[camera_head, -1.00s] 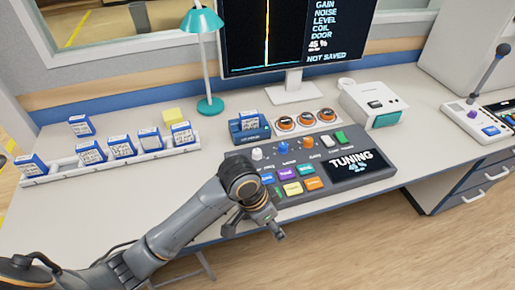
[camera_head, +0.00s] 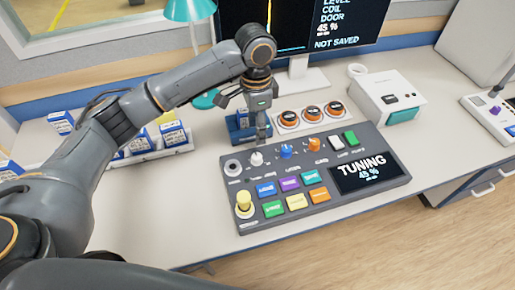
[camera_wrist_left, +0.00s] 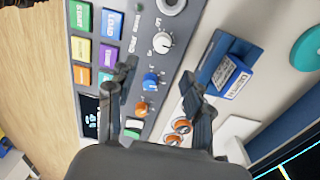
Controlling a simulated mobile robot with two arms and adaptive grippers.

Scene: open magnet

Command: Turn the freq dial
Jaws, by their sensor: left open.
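The grey console (camera_head: 228,190) carries a row of small dials: a white dial (camera_head: 257,158), a blue dial (camera_head: 286,151) and an orange dial (camera_head: 314,144). Their labels are too small to tell which is the freq dial. My left gripper (camera_head: 262,138) points down over the console's back edge, just behind the white and blue dials. In the left wrist view its open fingers (camera_wrist_left: 160,85) straddle the line of the blue dial (camera_wrist_left: 151,82), with the white dial (camera_wrist_left: 162,42) further out. It holds nothing. My right gripper is out of view.
Colored buttons (camera_head: 290,192), a yellow knob (camera_head: 244,204) and a screen reading TUNING 45 % (camera_head: 365,170) are on the console. Behind stand a blue block holder (camera_head: 238,130), an orange-ringed knob panel (camera_head: 311,114) and a white device (camera_head: 388,98).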

